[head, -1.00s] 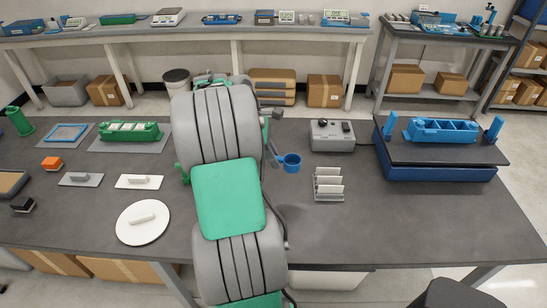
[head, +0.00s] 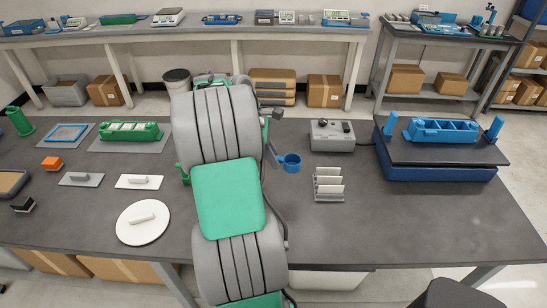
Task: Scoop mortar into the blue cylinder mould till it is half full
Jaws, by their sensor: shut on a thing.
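A small blue round cup (head: 292,162), open at the top, shows just right of my arm, over the middle of the table. It is the only blue cylinder in sight, but I cannot tell whether it is the mould. A thin grey-blue bar (head: 271,152), seemingly the scoop's handle, slants down from behind my arm toward the cup. I cannot tell whether they touch or are one piece. My gripper (head: 271,113) is mostly hidden behind my arm; only dark parts show at its right edge. It is shut on the scoop. No mortar is visible in the cup.
A grey control box (head: 333,134) and a rack of white plates (head: 328,184) stand right of the cup. A blue prism mould (head: 441,131) sits on a dark platform. The table's front right is clear.

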